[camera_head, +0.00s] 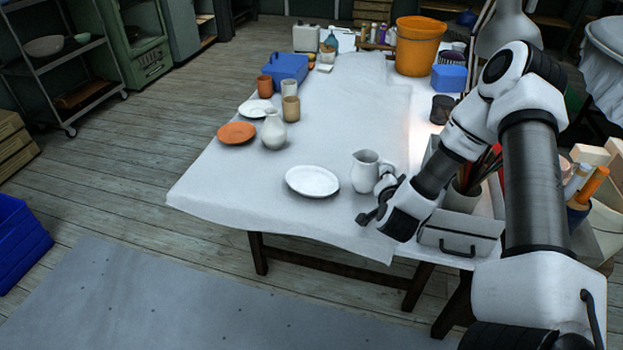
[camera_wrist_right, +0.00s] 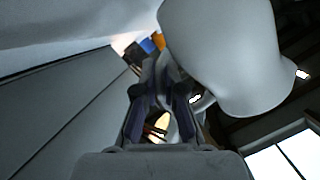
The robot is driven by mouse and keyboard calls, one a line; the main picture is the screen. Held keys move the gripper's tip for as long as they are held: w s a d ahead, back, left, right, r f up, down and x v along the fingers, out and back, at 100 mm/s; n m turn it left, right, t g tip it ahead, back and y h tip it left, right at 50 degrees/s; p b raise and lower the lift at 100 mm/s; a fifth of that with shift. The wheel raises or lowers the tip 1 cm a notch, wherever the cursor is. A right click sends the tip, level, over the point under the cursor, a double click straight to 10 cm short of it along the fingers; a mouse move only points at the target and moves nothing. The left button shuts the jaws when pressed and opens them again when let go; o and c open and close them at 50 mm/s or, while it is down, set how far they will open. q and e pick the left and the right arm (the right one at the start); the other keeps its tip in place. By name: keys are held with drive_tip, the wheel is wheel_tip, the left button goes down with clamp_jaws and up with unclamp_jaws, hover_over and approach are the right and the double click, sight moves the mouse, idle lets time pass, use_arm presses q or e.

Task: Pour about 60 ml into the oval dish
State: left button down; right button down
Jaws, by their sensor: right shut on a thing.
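The white oval dish (camera_head: 313,181) lies flat on the cloth-covered table and looks empty. A white jug (camera_head: 365,172) stands upright just right of the dish, apart from it; I cannot tell whether its base touches the cloth. My right gripper (camera_head: 386,184) is at the jug's right side, shut on its handle. In the right wrist view the jug (camera_wrist_right: 235,50) fills the upper right, and the gripper (camera_wrist_right: 163,88) has its fingers closed around the handle. The inside of the jug is hidden. My left gripper is out of view.
A white vase (camera_head: 273,130), an orange plate (camera_head: 237,133), a white plate (camera_head: 255,108) and several cups stand left of centre. The cloth in front of the dish is clear.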

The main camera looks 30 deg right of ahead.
sight(370, 153)
drive_tip(key=shift+a, duration=0.1)
drive_tip(key=shift+w+a+r+n+h, duration=0.1)
drive_tip(key=shift+w+a+n+h, duration=0.25)
drive_tip(key=shift+n, duration=0.45)
drive_tip(key=shift+w+a+r+n+g, duration=0.45)
drive_tip(key=shift+w+r+n+g, duration=0.05)
drive_tip(key=shift+r+n, duration=0.2)
drive_tip(key=shift+w+a+r+n+h, duration=0.4)
drive_tip(key=shift+w+a+n+h, duration=0.05)
drive_tip(key=shift+n, duration=0.15)
drive_tip(key=r+p, duration=0.1)
drive_tip(key=w+a+r+n+p, duration=0.1)
drive_tip(key=shift+a+r+g+h, duration=0.1)
drive_tip(key=shift+r+g+h, duration=0.2)
drive_tip(key=shift+r+g, duration=0.1)
drive_tip(key=shift+w+a+f+n, duration=0.1)
drive_tip(key=shift+f+n, duration=0.1)
drive_tip(key=shift+n, duration=0.2)
drive_tip(key=shift+w+a+r+n, duration=0.15)
drive_tip(key=shift+w+n, duration=0.1)
drive_tip(key=shift+n, duration=0.15)
drive_tip(key=shift+w+a+r+n+g+h, duration=0.1)
drive_tip(key=shift+w+a+n+g+h, duration=0.15)
drive_tip(key=shift+n+h, duration=0.3)
drive_tip(key=shift+w+a+r+n+h, duration=0.2)
drive_tip(key=shift+r+n+h, duration=0.2)
drive_tip(key=shift+n, duration=0.35)
